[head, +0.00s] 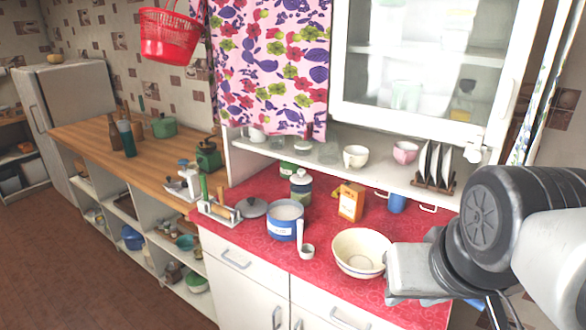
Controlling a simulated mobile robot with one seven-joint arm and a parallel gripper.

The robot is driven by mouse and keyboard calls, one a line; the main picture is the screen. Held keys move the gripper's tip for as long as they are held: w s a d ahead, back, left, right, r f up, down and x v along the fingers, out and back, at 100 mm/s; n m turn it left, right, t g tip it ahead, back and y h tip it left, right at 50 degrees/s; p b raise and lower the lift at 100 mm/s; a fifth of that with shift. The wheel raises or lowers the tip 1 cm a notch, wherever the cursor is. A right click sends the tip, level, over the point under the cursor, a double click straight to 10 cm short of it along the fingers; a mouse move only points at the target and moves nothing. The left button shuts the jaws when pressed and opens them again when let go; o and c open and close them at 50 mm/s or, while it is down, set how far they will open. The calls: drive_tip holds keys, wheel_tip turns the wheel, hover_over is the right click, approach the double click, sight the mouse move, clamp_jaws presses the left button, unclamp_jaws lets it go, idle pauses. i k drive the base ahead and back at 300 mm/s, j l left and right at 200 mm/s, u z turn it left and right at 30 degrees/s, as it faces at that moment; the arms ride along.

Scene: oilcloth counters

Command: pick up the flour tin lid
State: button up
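The flour tin (285,221) is a blue pot-like tin with a white label, standing open on the red oilcloth counter. Its pale contents show at the top. A grey round lid with a dark knob (252,208) lies flat on the cloth just left of the tin; it appears to be the flour tin lid. My gripper (408,272) is at the right, over the counter's front right part, beside the cream bowl and well right of the lid. Its fingers are not clearly visible, so I cannot tell whether it is open or shut.
A cream bowl (360,252) and a white-handled scoop (305,247) stand right of the tin. A jar (301,187) and an orange box (350,202) stand behind. A utensil rack (219,209) is left of the lid. A shelf with cups (355,157) overhangs the back.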

sight(250, 207)
drive_tip(key=j+z, duration=0.4)
drive_tip(key=j, duration=0.7)
drive_tip(key=i+j+z, duration=0.15)
drive_tip(key=j+z, duration=0.25)
drive_tip(key=j, duration=0.7)
drive_tip(key=j+z, duration=0.35)
drive_tip(key=j, duration=0.8)
drive_tip(key=i+j+z, duration=0.15)
drive_tip(key=j, duration=0.3)
drive_tip(key=j+z, duration=0.15)
drive_tip(key=j, duration=0.3)
drive_tip(key=i+j+z, duration=0.15)
drive_tip(key=j, duration=0.35)
